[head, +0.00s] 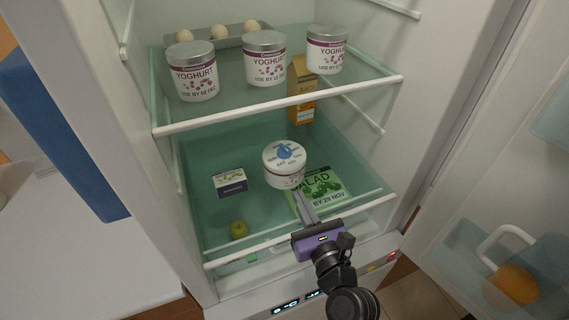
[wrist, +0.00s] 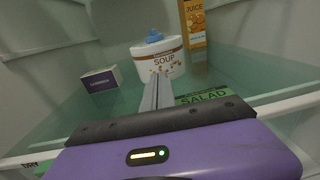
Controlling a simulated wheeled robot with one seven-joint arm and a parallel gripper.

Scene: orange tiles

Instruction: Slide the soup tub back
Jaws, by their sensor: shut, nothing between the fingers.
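The soup tub (head: 283,170) stands upright on the lower glass shelf of the fridge. It is white with an orange-brown band and has a blue knob on its lid. In the wrist view the soup tub (wrist: 158,60) is straight ahead, its "SOUP" label facing me. My gripper (head: 303,198) is shut and empty, reaching over the shelf's front edge. Its fingertips (wrist: 158,78) are right at the tub's front, low on its side. I cannot tell whether they touch it. The fingers hide a little of the tub's lower front.
A green salad pack (head: 325,188) lies right of the tub. A juice carton (head: 302,92) stands behind. A small dark box (head: 230,182) and a green apple (head: 239,230) are on the left. The upper shelf (head: 290,101) holds three yoghurt tubs. The shelf behind the soup tub looks clear.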

